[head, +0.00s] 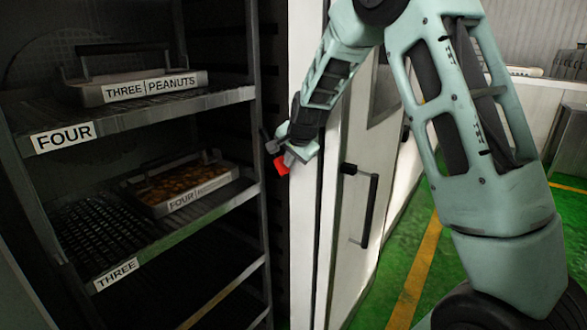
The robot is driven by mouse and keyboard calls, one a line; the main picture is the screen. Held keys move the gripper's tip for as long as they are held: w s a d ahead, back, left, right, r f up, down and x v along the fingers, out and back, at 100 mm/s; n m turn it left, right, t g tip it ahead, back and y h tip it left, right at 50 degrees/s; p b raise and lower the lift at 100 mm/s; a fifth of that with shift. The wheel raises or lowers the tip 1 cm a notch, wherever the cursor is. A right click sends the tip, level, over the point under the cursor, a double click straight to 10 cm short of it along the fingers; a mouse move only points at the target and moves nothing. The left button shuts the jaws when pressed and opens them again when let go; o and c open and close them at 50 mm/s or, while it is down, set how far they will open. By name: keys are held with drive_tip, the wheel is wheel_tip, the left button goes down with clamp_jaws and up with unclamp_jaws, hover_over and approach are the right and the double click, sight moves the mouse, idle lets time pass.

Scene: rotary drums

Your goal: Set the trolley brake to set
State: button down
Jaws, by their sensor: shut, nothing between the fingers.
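A dark metal rack (258,80), which looks like the trolley, stands at the left with shelves labelled FOUR and THREE. A small red piece (281,166) shows right beside the rack's right front post, against my gripper (276,150). I cannot tell whether it is the brake handle. My gripper is shut, with its tip at the red piece and close to the post. It partly hides what lies there, and I cannot tell if they touch. The brake's position cannot be read.
A tray labelled THREE PEANUTS (140,90) sits on the upper shelf, and a filled tray labelled FOUR (190,198) on the lower one. A white door (340,230) with a black handle (370,210) stands right of the rack. Green floor (400,250) lies beyond.

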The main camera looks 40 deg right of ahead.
sight(277, 169)
drive_tip(key=shift+w+a+f+t+b, duration=0.15)
drive_tip(key=shift+f+t+b, duration=0.25)
drive_tip(key=shift+b, duration=1.1)
drive_tip(key=shift+w+d+f+t+b, duration=0.1)
drive_tip(key=shift+w+f+t+b, duration=0.3)
drive_tip(key=shift+b, duration=1.05)
drive_tip(key=shift+a+f+t+b, duration=0.15)
drive_tip(key=shift+f+b, duration=0.4)
drive_tip(key=shift+b, duration=0.95)
drive_tip(key=w+f+t+y+b, duration=0.1)
drive_tip(key=t+b, duration=0.1)
drive_tip(key=b, duration=0.7)
drive_tip(key=shift+w+a+f+m, duration=0.15)
drive_tip(key=shift+a+m, duration=0.05)
drive_tip(key=shift+m, duration=0.2)
drive_tip(key=b, duration=0.3)
drive_tip(key=w+t+b, duration=0.1)
drive_tip(key=b, duration=0.2)
drive_tip(key=shift+w+a+f+t, duration=0.1)
drive_tip(key=shift+w+a+t, duration=0.05)
drive_tip(key=shift+a+t, duration=0.1)
drive_tip(key=shift+w+a+f+b, duration=0.2)
drive_tip(key=shift+w+b, duration=0.15)
drive_tip(key=shift+b, duration=0.4)
drive_tip(key=shift+w+a+b, duration=0.1)
drive_tip(key=shift+w+b, duration=0.2)
drive_tip(key=shift+b, duration=0.15)
